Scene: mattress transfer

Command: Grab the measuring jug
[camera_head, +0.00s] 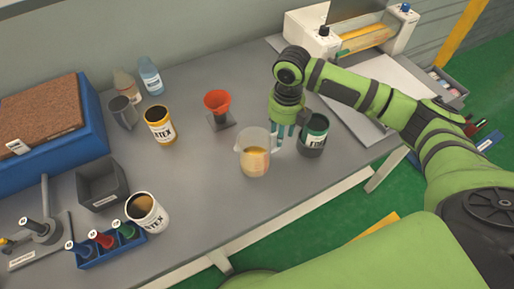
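The measuring jug (254,140) is a translucent beaker-like vessel with orange-yellow liquid low inside. It stands upright near the front edge of the grey table, its spout to the left. My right gripper (284,142) points down just right of the jug, between it and a dark can with a green label (313,137). Its pale fingers are close to the jug's right side, where a handle could be hidden. I cannot tell whether they touch or hold it. My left gripper is not in view.
A red funnel (217,101) on a stand is behind the jug. A yellow-rimmed can (160,128), a grey box (101,184), a white can (147,212) and a blue bottle rack (112,252) stand to the left. The table (205,190) is clear just left of the jug.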

